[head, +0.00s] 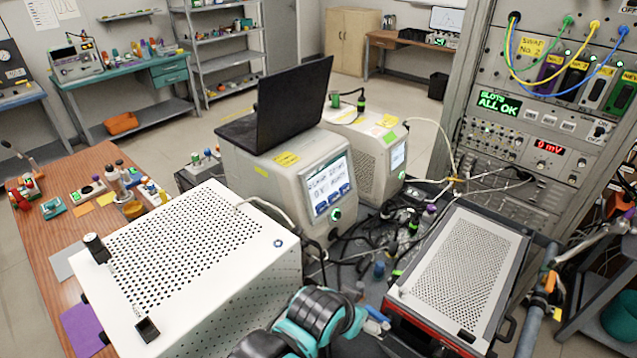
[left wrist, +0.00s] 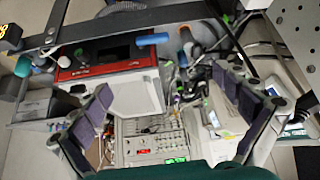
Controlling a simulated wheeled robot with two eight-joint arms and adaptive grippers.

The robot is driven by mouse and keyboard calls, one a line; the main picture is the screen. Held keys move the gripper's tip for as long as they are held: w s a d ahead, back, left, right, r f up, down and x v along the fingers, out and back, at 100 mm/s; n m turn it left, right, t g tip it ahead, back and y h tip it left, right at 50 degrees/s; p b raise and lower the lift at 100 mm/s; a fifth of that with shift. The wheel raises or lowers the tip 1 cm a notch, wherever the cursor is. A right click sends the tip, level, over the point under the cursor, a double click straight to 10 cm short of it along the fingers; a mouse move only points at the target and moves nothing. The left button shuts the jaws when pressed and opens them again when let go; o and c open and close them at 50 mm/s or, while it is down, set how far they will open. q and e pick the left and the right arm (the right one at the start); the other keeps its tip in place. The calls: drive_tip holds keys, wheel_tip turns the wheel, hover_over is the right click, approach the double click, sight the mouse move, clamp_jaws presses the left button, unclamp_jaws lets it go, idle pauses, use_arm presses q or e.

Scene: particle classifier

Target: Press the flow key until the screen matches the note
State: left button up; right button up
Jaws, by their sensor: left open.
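The pale bench instrument (head: 240,165) stands mid-view under a black laptop. Its lit screen (head: 327,186) shows large text, too small to read surely, above blue on-screen buttons. A green-lit round button (head: 335,214) sits below it; I cannot tell which control is the flow key. A yellow note (head: 286,159) is stuck above the screen, its writing unreadable. My left arm's teal and black links show at the bottom centre of the head view. In the left wrist view, my left gripper (left wrist: 165,115) has its fingers spread wide, with nothing between them. My right gripper is not seen.
A perforated white box (head: 200,245) fills the front left; a red-edged perforated box (head: 465,265) stands front right. Cables and small bottles clutter the gap between. A tall rack (head: 520,150) with green and red displays stands right. Another instrument (head: 370,150) is behind.

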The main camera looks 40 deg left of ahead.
use_arm(q)
clamp_jaws()
idle(1.4)
